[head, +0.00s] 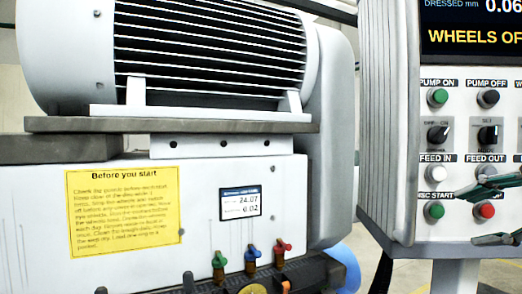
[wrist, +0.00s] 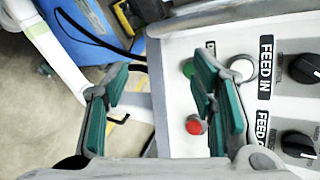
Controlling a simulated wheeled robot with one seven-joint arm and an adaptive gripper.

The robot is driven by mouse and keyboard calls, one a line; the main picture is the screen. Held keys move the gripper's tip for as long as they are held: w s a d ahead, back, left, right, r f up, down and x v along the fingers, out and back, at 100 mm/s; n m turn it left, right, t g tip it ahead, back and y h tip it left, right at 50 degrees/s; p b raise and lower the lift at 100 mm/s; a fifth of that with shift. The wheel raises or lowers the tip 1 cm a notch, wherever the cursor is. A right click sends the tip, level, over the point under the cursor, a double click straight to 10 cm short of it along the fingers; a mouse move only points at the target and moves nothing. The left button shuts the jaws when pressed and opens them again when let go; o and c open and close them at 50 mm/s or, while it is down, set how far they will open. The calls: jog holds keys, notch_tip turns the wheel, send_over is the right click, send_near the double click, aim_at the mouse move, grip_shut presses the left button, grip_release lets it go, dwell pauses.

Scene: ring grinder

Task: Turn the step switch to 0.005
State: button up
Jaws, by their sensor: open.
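The control panel (head: 460,115) at the right of the head view carries two black rotary knobs, a left one (head: 438,134) above FEED IN and a right one (head: 488,134) above FEED OUT. Their small markings are too blurred to tell which is the step switch or its setting. In the wrist view the knobs are at the right edge, one upper (wrist: 308,68) and one lower (wrist: 298,145). My gripper (head: 467,215) is open and empty, in front of the panel's lower buttons. In the wrist view its green-padded fingers (wrist: 158,75) are apart, left of both knobs.
A white button (wrist: 241,68), a green button (wrist: 188,68) and a red button (wrist: 195,125) are near my fingers. Left of the panel stands the grinder with a yellow notice (head: 122,208), a small display (head: 240,203) and several coloured valve levers (head: 251,254).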

jog(key=s+d+r+m+t+h+b, duration=0.1)
jog(key=s+d+r+m+t+h, duration=0.1)
jog(key=d+r+m, duration=0.35)
jog(key=s+d+r+m+t+h+b, duration=0.1)
jog(key=s+d+r+m+t+h, duration=0.15)
jog(key=d, duration=0.65)
jog(key=s+d+r+m+t+h+b, duration=0.1)
jog(key=d+r+m+t+h, duration=0.2)
jog(key=d, duration=0.5)
jog(key=w+d+r+y, duration=0.1)
jog(key=w+d, duration=0.1)
jog(key=w, duration=1.1)
jog(key=shift+w+r+g, duration=0.15)
jog(key=shift+w+g, duration=0.1)
jog(key=shift+g, duration=0.2)
jog(key=shift+y, duration=0.25)
jog(key=c, duration=1.1)
